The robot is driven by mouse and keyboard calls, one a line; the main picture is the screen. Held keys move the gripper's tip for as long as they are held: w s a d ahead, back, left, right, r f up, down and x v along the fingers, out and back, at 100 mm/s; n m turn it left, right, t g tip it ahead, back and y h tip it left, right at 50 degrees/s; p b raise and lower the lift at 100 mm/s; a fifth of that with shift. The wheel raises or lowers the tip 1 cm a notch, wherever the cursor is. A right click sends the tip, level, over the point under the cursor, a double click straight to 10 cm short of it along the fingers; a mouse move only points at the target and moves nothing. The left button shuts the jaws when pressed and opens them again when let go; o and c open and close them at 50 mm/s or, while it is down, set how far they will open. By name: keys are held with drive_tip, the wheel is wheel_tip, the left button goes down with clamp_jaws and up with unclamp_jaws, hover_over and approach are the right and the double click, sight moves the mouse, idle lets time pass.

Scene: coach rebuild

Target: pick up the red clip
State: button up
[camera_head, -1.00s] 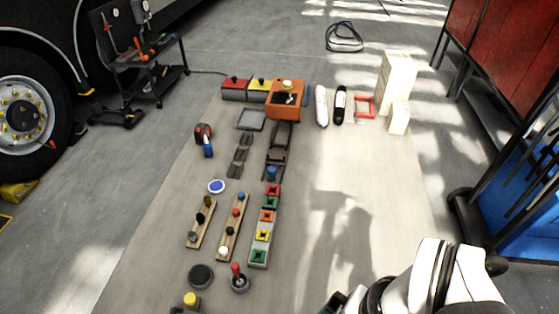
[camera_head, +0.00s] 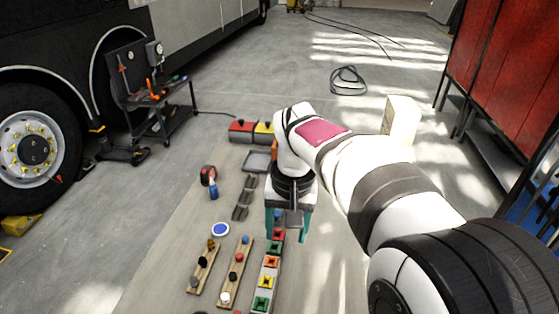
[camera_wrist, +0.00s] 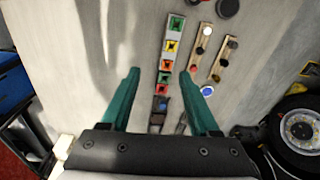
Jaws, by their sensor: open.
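In the wrist view the red clip (camera_wrist: 161,88) is the one nearest my gripper, next to a green clip (camera_wrist: 163,77). My gripper (camera_head: 287,238) is open and points down above the far end of the strip. In the wrist view its teal fingers (camera_wrist: 160,73) lie on either side of the strip, apart from it, with nothing between them.
Two wooden bars with coloured knobs (camera_head: 236,272) lie left of the strip. A blue-and-white disc (camera_head: 220,230) and a red-and-blue tool (camera_head: 210,181) lie farther left. Red and yellow boxes (camera_head: 241,131) stand behind. The mat right of the strip is clear.

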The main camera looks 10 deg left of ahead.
drive_tip(key=w+a+f+n, duration=0.2)
drive_tip(key=w+a+f, duration=0.15)
drive_tip(key=a, duration=0.35)
drive_tip(key=n, duration=0.2)
approach(239, 256)
drive_tip(key=shift+t, duration=0.4)
drive_tip(key=f, duration=0.8)
drive_tip(key=shift+w+a+f, duration=0.1)
drive_tip(key=shift+a+f, duration=0.1)
drive_tip(key=shift+f, duration=0.1)
clamp_jaws()
